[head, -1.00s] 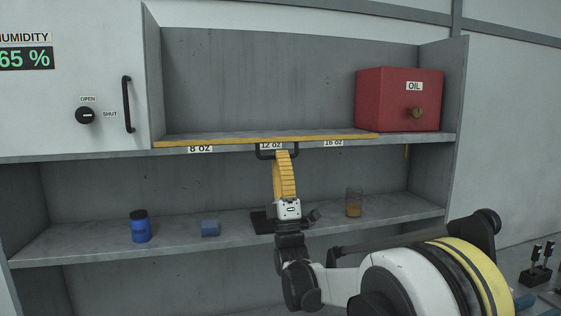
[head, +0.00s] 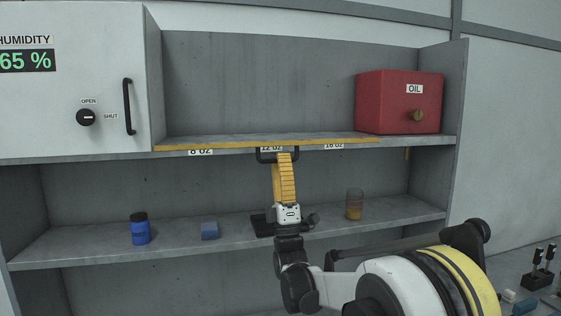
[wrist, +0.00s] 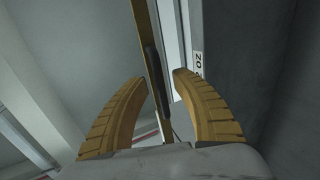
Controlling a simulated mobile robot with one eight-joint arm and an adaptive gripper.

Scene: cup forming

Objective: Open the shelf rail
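The shelf rail (head: 215,147) is a yellow strip along the front edge of the upper shelf. A black handle (head: 259,156) hangs from it near the 12 OZ label. My gripper (head: 285,156), with yellow ribbed fingers, is raised to this handle from below. In the wrist view my gripper (wrist: 161,76) is open, and the dark handle bar (wrist: 157,82) lies between the two fingers, with gaps visible on both sides. The rail also shows in the wrist view (wrist: 145,25). Whether a finger touches the handle cannot be told.
A red OIL box (head: 385,100) sits at the right end of the upper shelf. The lower shelf holds a blue jar (head: 140,230), a blue block (head: 210,230) and a glass with amber liquid (head: 354,206). A cabinet door with a black handle (head: 128,105) is at left.

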